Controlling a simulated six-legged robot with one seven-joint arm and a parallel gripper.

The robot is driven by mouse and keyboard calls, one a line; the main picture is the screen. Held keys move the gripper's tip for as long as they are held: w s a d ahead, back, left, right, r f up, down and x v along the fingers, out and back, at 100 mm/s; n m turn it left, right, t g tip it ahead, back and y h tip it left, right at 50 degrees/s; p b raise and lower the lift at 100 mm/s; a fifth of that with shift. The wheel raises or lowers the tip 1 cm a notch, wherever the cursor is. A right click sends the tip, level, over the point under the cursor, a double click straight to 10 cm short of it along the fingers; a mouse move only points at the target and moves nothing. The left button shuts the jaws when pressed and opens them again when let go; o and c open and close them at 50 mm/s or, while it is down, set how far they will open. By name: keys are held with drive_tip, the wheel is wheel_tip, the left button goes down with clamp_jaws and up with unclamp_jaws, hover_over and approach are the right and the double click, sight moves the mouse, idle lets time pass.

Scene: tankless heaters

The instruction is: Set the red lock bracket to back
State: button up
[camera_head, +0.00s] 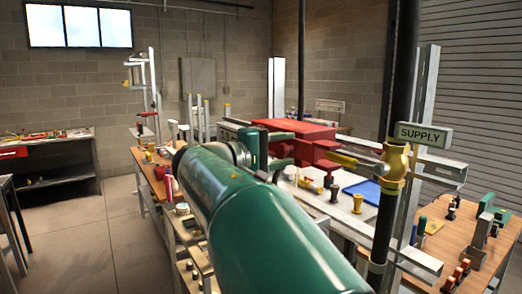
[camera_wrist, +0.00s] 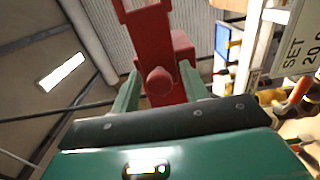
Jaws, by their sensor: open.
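The red lock bracket (camera_head: 305,130) is a blocky red piece just past the end of my green arm in the head view. Its narrower right end lies beside a yellow lever (camera_head: 345,160) that runs to a brass valve (camera_head: 396,160) on the dark pipe. In the wrist view the bracket (camera_wrist: 165,85) stands between my two green fingers, with a round knob facing the camera. My gripper (camera_wrist: 162,85) is open, one finger on each side of the red part. I cannot tell whether either finger touches it. My arm hides part of the bracket's near side in the head view.
A SUPPLY sign (camera_head: 423,133) hangs by the dark vertical pipe (camera_head: 392,215) at right. Below lies a workbench with a blue tray (camera_head: 362,190) and small fittings. A wooden table (camera_head: 455,240) with tools is at lower right. Open floor (camera_head: 90,245) lies at left.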

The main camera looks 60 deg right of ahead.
clamp_jaws()
drive_tip(key=w, duration=0.1)
drive_tip(key=w+d, duration=0.2)
drive_tip(key=w, duration=0.1)
idle(0.4)
unclamp_jaws()
drive_tip(key=shift+s, duration=0.1)
drive_tip(key=v, duration=1.4)
